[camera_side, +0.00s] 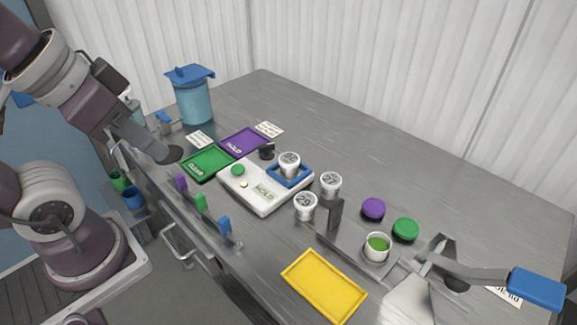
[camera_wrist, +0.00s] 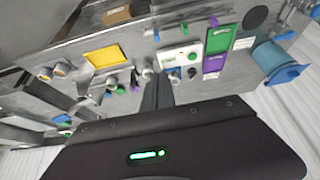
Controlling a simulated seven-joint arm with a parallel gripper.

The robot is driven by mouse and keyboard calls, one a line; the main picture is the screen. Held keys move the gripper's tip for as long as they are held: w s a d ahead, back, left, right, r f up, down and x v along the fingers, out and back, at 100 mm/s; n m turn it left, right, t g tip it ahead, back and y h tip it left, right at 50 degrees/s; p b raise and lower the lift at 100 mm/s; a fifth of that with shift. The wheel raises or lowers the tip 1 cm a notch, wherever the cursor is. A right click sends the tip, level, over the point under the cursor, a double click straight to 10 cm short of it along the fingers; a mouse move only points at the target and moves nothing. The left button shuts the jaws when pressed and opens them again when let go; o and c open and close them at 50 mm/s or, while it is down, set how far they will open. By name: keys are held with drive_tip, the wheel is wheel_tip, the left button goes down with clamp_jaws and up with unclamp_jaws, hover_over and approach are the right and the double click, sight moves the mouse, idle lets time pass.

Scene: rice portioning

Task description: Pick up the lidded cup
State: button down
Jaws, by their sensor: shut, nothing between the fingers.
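One lidded cup (camera_side: 289,165) stands inside a blue frame (camera_side: 275,180) on the white scale (camera_side: 253,204). A cup marked 27 (camera_side: 330,186) and a cup marked 29 (camera_side: 306,207) stand to the right of the scale. An open cup (camera_side: 376,250) with green contents is farther right. My gripper (camera_wrist: 158,80) is shut and empty in the wrist view, its dark fingers together. In the side view my arm's end is at the left, apart from the cups.
A purple lid (camera_side: 373,209) and a green lid (camera_side: 405,229) lie near the open cup. A yellow tray (camera_side: 323,287) lies at the front. Green (camera_side: 207,163) and purple (camera_side: 243,142) trays lie left of the scale; a tall blue container (camera_side: 193,101) stands behind. The right back of the table is clear.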

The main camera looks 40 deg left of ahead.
drive_tip(key=c, duration=0.6)
unclamp_jaws()
drive_tip(key=shift+c, duration=0.2)
drive_tip(key=shift+w, duration=0.1)
